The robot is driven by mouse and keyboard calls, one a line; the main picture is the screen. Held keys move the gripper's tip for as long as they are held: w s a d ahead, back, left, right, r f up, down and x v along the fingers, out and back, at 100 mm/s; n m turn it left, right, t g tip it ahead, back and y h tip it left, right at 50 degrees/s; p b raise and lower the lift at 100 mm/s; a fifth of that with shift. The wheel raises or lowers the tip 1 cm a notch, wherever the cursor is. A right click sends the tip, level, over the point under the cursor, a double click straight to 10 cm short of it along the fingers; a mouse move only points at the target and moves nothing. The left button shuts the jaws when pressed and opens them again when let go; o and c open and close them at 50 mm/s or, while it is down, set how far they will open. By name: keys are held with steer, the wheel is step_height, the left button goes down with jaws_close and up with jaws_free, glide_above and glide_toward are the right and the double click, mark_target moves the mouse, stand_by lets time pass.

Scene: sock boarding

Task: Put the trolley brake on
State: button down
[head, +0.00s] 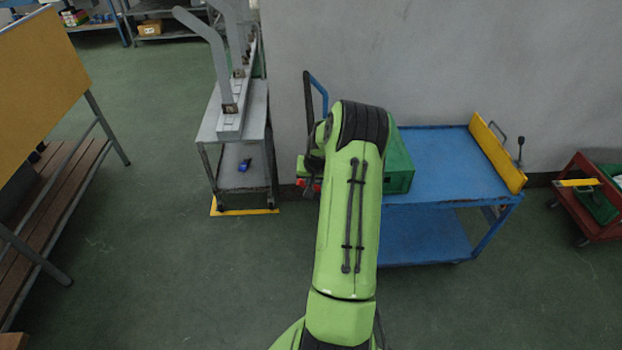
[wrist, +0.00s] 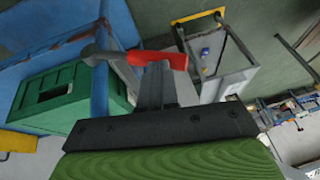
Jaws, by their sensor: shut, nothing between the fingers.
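The blue trolley (head: 430,165) stands against the wall, with a blue push handle (head: 317,88) at its left end. In the wrist view a lever with a red grip (wrist: 158,58) and a grey arm (wrist: 100,53) is beside the trolley's blue frame (wrist: 122,25); it looks like the brake. A bit of red (head: 313,185) also shows by the trolley's left end in the head view. My gripper (wrist: 156,76) is shut and empty, its fingertips at the red grip; I cannot tell whether they touch. In the head view my arm mostly hides it.
A green crate (head: 398,165) sits on the trolley, and a yellow panel (head: 497,152) with a black-knobbed lever (head: 520,150) is at its right end. A grey stand (head: 240,165) is left of the trolley. A red cart (head: 590,200) is far right. Green floor lies clear in front.

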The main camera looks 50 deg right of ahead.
steer(key=shift+w+a+f, duration=0.2)
steer(key=shift+f, duration=0.05)
step_height(320, 180, down, 13)
steer(key=w+a+n+g+h+b, duration=0.1)
steer(key=w+a+g+h+b, duration=0.1)
steer(key=g+h+b, duration=0.4)
steer(key=shift+w+n+b, duration=0.3)
steer(key=shift+n+b, duration=0.1)
steer(key=shift+b, duration=2.1)
steer(key=shift+a, duration=0.15)
steer(key=shift+r, duration=0.15)
steer(key=w+p+v, duration=0.1)
steer(key=p+v, duration=0.3)
steer(key=v, duration=0.9)
steer(key=shift+w+a, duration=0.35)
steer(key=shift+a, duration=0.05)
steer(key=shift+f, duration=0.2)
